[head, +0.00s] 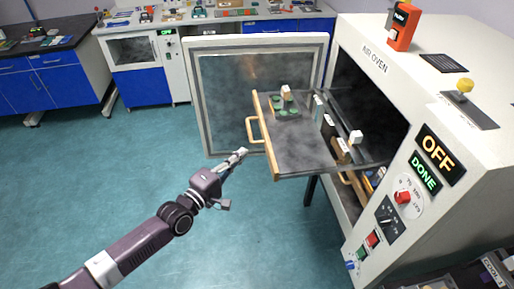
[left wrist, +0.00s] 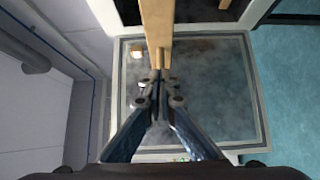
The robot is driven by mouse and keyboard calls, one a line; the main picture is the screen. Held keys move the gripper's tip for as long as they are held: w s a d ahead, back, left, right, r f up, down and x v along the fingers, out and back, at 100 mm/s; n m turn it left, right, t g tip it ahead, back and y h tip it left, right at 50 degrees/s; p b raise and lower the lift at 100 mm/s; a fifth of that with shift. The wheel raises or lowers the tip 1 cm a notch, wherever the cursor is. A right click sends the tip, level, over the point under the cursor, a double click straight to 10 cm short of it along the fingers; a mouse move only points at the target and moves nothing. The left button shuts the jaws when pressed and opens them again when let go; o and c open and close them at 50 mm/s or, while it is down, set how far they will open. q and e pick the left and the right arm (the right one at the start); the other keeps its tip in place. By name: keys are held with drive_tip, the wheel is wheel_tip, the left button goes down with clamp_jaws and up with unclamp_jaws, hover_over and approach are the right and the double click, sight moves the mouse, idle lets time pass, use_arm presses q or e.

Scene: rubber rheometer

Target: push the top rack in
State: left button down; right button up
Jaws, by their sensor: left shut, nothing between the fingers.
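The top rack (head: 306,146) is a dark tray with a wooden front panel (head: 265,135) and a wooden loop handle (head: 253,129). It sticks out of the open air oven (head: 448,98). A green and dark piece with a small light block (head: 287,106) sits on it. My left gripper (head: 241,153) is shut and empty, just left of and below the handle. In the left wrist view, my fingertips (left wrist: 160,82) are close to the end of a wooden bar (left wrist: 156,38); I cannot tell whether they touch. My right gripper is out of view.
The oven's glass door (head: 222,84) stands open behind the rack. A lower rack with a wooden handle (head: 352,181) is inside the oven. The oven panel shows an OFF sign (head: 437,152) and a red knob (head: 403,197). The teal floor (head: 120,180) at left is clear.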

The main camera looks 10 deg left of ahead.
sight(265, 143)
use_arm(q)
drive_tip(key=w+d, duration=0.1)
drive_tip(key=w+d+p, duration=0.1)
drive_tip(key=d, duration=0.1)
drive_tip(key=shift+w+r+p, duration=0.15)
drive_tip(key=shift+w+p, duration=0.1)
drive_tip(key=shift+p, duration=0.05)
drive_tip(key=shift+w+d, duration=0.2)
drive_tip(key=shift+d, duration=0.6)
drive_tip(key=shift+d, duration=0.15)
